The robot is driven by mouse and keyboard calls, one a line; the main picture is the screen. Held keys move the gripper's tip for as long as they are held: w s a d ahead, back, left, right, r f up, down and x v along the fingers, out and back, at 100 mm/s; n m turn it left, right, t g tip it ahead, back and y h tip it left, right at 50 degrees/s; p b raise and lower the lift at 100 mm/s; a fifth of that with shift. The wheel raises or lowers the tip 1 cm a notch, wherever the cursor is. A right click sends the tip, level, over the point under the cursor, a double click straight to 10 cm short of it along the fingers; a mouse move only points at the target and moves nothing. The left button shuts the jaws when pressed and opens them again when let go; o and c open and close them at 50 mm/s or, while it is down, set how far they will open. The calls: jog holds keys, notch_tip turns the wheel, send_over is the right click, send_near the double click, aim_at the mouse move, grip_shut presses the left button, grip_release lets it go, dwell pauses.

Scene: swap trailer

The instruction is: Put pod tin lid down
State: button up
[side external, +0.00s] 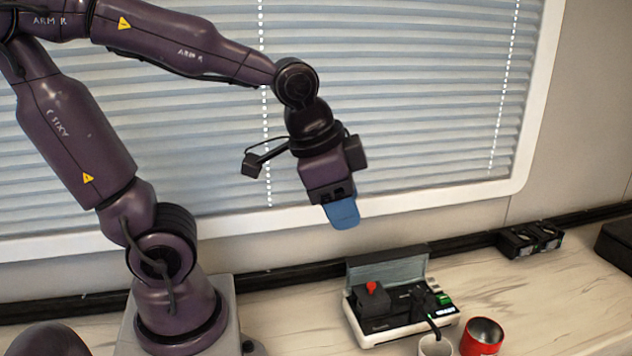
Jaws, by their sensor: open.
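A low white case (366,341) with a black top stands on the counter right of centre. A grey panel (387,268) stands upright along its back edge, like a raised hinged lid; I cannot tell for sure that this is the pod tin lid. A black block with a red knob (371,289) and other dark parts sit in or on the case. My gripper (342,214) hangs above and a little left of the panel, well clear of it, pointing down. It is open, with a blue finger showing and the other hidden behind it; nothing is seen held.
A red cup or tin (482,338), open at the top, stands right of the case. A white mug (435,346) with a dark handle-like piece in it stands before the case. A black box (530,240) sits at the back right. Blinds and wall stand behind.

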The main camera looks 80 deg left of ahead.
jog(key=s+r+n, duration=0.1)
jog(key=s, duration=0.1)
jog(key=s+r+n+t, duration=0.1)
jog(key=r+n, duration=0.1)
jog(key=shift+s+a+r+n, duration=0.1)
jog(key=shift+s+a+n, duration=0.05)
jog(key=shift+s+n, duration=0.2)
